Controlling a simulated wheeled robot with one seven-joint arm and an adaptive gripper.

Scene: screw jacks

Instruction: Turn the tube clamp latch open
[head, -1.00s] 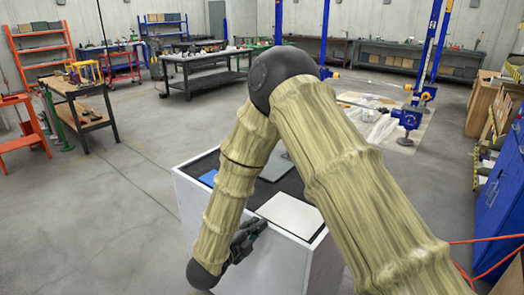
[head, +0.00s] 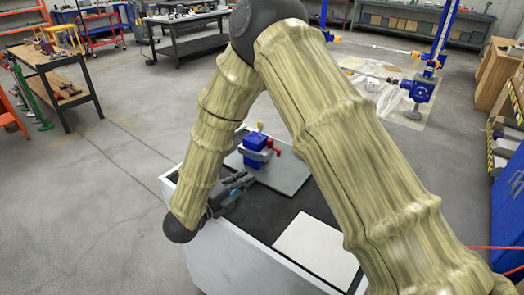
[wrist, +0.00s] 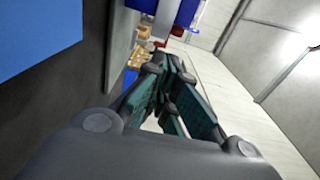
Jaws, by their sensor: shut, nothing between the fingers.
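A blue clamp block (head: 256,143) with red and yellow parts stands upright on a grey plate (head: 290,178) on the bench. A small red part (head: 276,152) sticks out at its right side; I cannot tell surely whether it is the latch. My gripper (head: 250,179) is shut and empty, just in front of the clamp and apart from it in the head view. In the wrist view my gripper (wrist: 172,68) points toward blue, red and white parts (wrist: 180,12) at the top, which are cut off by the frame and partly hidden by the fingers.
A white pad (head: 318,248) lies on the dark bench top (head: 258,222) to the right. A flat blue panel (wrist: 38,38) fills the wrist view's upper left. My arm crosses the head view and covers part of the bench. Open floor lies to the left.

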